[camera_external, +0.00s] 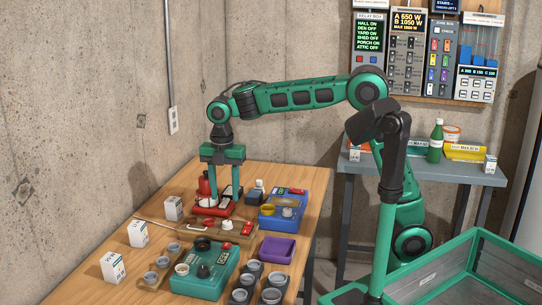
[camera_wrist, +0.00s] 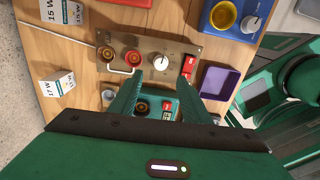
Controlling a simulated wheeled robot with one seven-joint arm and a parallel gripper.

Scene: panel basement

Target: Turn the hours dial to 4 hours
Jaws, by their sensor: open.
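My gripper (camera_external: 222,190) points down over the wooden table, its two green fingers apart with nothing between them. In the wrist view my gripper (camera_wrist: 161,80) has its fingertips on either side of a white round knob (camera_wrist: 161,62) on a brown panel (camera_wrist: 205,78). In the external view the brown panel (camera_external: 198,231) lies near the fingers. No hours marking is readable, so I cannot tell which knob is the hours dial.
A red item (camera_external: 206,187) stands by my fingers. A teal device (camera_external: 197,284) is in front, with a purple tray (camera_external: 278,249) to its right.

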